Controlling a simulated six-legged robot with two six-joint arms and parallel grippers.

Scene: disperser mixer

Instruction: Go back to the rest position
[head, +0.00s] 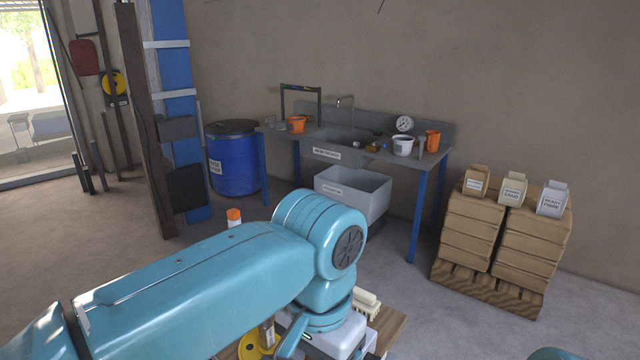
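My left arm (210,285) comes in from the lower left and fills the lower middle of the head view. It bends down at a large rounded joint over a wooden table (388,330). I cannot make out the fingers of my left gripper; the arm and the bottom edge of the picture hide that area. Only a small teal piece of my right arm (555,354) shows at the bottom right edge. My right gripper is out of the picture.
Behind stands a sink bench (430,160) with orange cups, a white pot and a gauge. A white tub (352,190) is under it. A blue barrel (233,160) stands left of it. Stacked sacks (505,235) on a pallet stand right.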

